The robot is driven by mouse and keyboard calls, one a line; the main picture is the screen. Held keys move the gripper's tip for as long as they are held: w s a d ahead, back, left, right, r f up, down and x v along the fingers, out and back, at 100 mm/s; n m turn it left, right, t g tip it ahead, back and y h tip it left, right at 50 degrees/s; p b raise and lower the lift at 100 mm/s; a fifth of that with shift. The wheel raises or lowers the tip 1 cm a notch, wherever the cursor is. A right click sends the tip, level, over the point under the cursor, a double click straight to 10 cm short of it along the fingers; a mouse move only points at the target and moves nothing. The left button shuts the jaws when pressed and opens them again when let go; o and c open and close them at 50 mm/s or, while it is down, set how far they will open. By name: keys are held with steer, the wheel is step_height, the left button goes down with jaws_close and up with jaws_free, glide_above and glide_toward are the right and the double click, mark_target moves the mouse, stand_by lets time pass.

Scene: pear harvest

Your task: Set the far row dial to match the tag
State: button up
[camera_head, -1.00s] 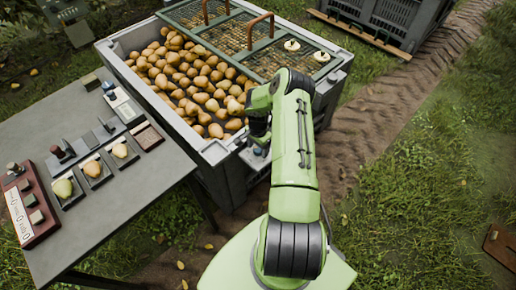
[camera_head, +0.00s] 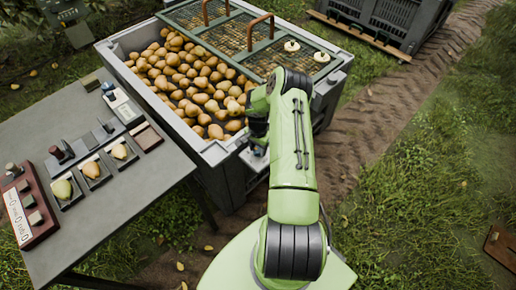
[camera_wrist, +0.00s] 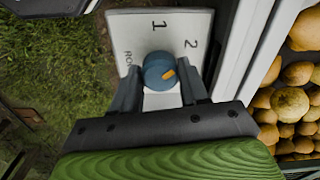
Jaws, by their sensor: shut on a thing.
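The dial has a blue knob (camera_wrist: 158,71) with an orange mark, on a white plate (camera_wrist: 130,30) printed with "1", "2" and partly hidden "ROW" lettering. The plate is at the crate's side wall. The orange mark lies on the knob's right side in the wrist view, roughly on the "2" side; its exact setting is hard to tell. My gripper (camera_wrist: 160,88) is shut on the knob, a dark finger on either side. In the head view my gripper (camera_head: 258,132) is at the crate's near right corner, and the arm mostly hides the dial. I cannot make out a readable tag.
The grey crate (camera_head: 185,143) holds many pears under a partly covering green grid lid (camera_head: 215,32). A grey table (camera_head: 130,205) at left carries pears in small trays, a red panel (camera_head: 43,222) and small devices. A dark crate (camera_head: 390,20) stands at the back.

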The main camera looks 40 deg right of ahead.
mark_target(258, 149)
steer(key=n+b, duration=0.2)
steer(key=n, duration=0.4)
steer(key=shift+n+b, duration=0.8)
steer(key=shift+n, duration=1.5)
steer(key=o, duration=1.1)
steer(key=shift+c, duration=0.2)
steer(key=shift+r, duration=0.1)
step_height(258, 149, up, 16)
steer(key=p, duration=0.4)
steer(key=shift+f, duration=0.2)
